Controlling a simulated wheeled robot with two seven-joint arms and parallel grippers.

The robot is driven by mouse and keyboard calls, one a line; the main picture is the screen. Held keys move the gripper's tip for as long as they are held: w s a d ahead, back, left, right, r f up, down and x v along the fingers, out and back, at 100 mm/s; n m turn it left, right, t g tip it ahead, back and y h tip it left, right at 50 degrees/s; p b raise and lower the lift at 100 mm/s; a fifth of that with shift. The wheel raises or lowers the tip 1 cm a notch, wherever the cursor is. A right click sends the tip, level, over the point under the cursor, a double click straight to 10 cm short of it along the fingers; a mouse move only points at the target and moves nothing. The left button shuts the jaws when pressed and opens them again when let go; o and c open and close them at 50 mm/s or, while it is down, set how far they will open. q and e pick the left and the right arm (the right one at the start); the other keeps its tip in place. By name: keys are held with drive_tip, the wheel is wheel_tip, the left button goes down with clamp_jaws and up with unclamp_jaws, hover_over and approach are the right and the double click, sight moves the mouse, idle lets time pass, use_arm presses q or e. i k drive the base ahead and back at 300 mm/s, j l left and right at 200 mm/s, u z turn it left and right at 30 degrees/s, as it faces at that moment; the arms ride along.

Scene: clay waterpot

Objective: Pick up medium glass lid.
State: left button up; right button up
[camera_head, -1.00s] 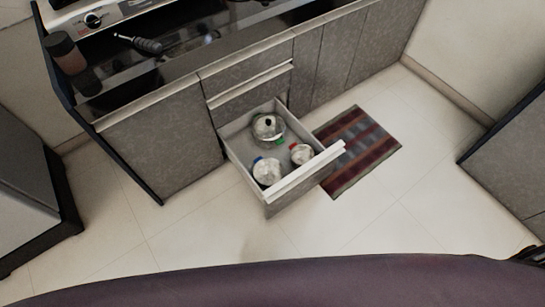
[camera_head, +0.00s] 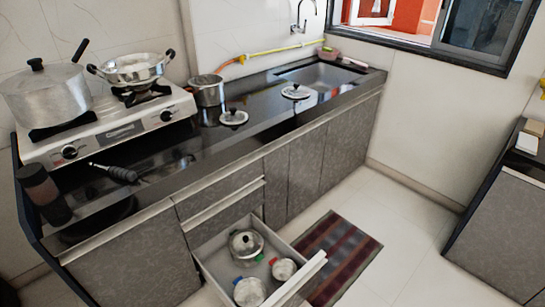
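Two round lids with dark knobs lie on the black counter. One lid (camera_head: 233,117) is in front of the small steel pot, and the other lid (camera_head: 296,91) is farther right, near the sink. A third round lidded item (camera_head: 246,242) with a dark knob sits in the open drawer (camera_head: 208,271). I cannot tell from size which one is the medium glass lid. Neither of my grippers is in view.
A stove (camera_head: 112,127) at the left bears a large lidded pot (camera_head: 45,95) and a steel pan (camera_head: 133,68). A small steel pot (camera_head: 207,91) stands beside it. The pulled-out drawer juts over the floor near a striped mat (camera_head: 343,255).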

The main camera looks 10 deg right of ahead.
sight(295, 91)
drive_tip(key=i+l+u, duration=0.15)
drive_tip(key=l, duration=0.5)
drive_tip(key=i+l+u, duration=0.1)
drive_tip(key=l, duration=0.5)
drive_tip(key=i+l+u, duration=0.15)
drive_tip(key=l, duration=0.5)
